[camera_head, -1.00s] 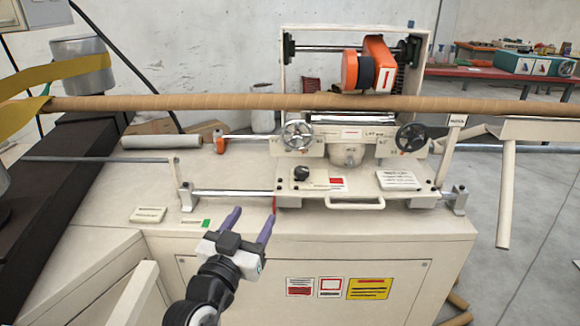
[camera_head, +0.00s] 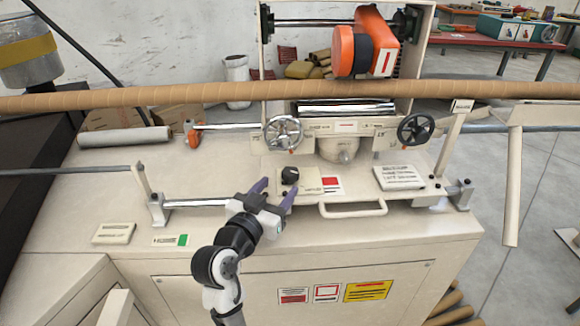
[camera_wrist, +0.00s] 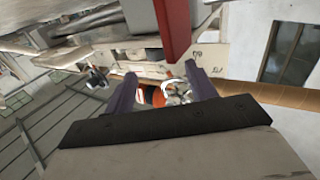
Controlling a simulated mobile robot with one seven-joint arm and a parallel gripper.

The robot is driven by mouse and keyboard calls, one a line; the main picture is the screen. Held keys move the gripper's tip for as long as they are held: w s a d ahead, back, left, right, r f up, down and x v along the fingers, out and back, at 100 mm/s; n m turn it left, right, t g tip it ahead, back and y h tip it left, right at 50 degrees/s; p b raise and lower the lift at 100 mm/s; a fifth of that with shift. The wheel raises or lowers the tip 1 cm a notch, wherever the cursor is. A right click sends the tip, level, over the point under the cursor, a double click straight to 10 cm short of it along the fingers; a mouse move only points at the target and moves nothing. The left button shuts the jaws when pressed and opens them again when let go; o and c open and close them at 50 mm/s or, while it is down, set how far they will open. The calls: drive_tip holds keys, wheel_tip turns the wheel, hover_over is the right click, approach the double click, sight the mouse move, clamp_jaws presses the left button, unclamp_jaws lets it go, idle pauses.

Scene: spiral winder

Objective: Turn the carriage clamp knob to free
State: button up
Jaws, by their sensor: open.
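The black clamp knob (camera_head: 290,175) sits on a light plate on top of the carriage (camera_head: 350,208), left of a red-marked label. My gripper (camera_head: 276,190) is in front of the knob in the head view, with its two purple fingers apart and nothing between them. The right fingertip appears just below the knob; I cannot tell whether it touches. In the wrist view the open fingers (camera_wrist: 162,82) show, with a silver handwheel (camera_wrist: 176,92) beyond them. I cannot make out the knob there.
A silver handwheel (camera_head: 284,133) and a black handwheel (camera_head: 416,130) are on the carriage's back panel. A long brown tube (camera_head: 190,97) crosses above. A front handle (camera_head: 352,210) and guide rod (camera_head: 195,203) lie low. A red bar (camera_wrist: 174,28) is close in the wrist view.

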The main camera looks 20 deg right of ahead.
sight(287, 176)
drive_tip(key=p+x, duration=0.1)
drive_tip(key=x, duration=0.6)
drive_tip(key=shift+w+d, duration=0.2)
drive_tip(key=shift+w, duration=0.05)
drive_tip(key=shift+c, duration=0.5)
drive_tip(key=c, duration=0.9)
drive_tip(key=shift+p, duration=0.3)
